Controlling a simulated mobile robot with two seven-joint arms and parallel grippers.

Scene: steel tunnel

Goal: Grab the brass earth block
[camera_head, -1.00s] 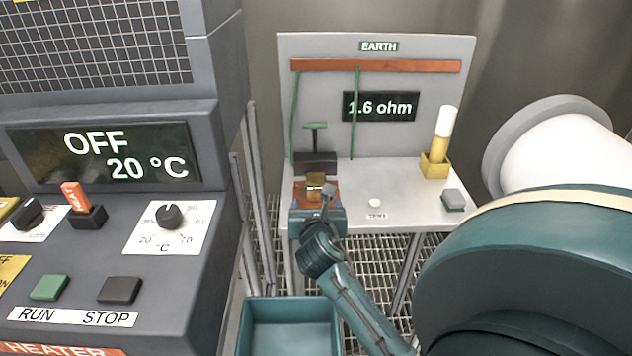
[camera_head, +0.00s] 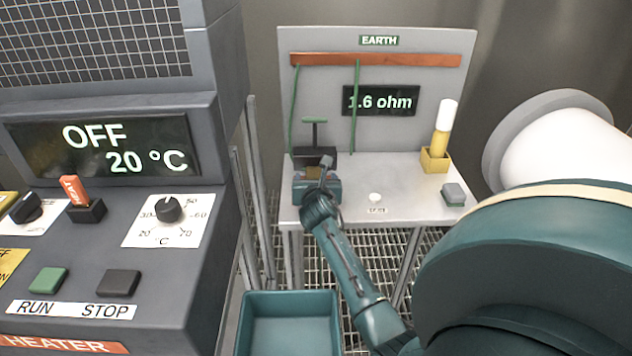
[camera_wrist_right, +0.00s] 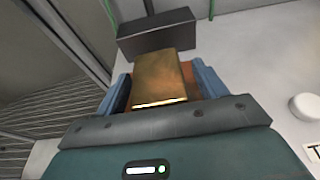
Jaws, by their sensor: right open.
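The brass earth block (camera_wrist_right: 160,77) shows in the right wrist view as a gold-brown block on an orange-brown base. It stands between the two blue fingers of my right gripper (camera_wrist_right: 163,85), which is open around it, with a finger on each side. I cannot tell whether either finger touches it. In the head view my right gripper (camera_head: 316,180) is over the left part of the white bench, and its wrist hides the block. My left gripper is not in view.
A teal bin (camera_head: 288,300) sits below; the heater panel (camera_head: 110,230) is left.

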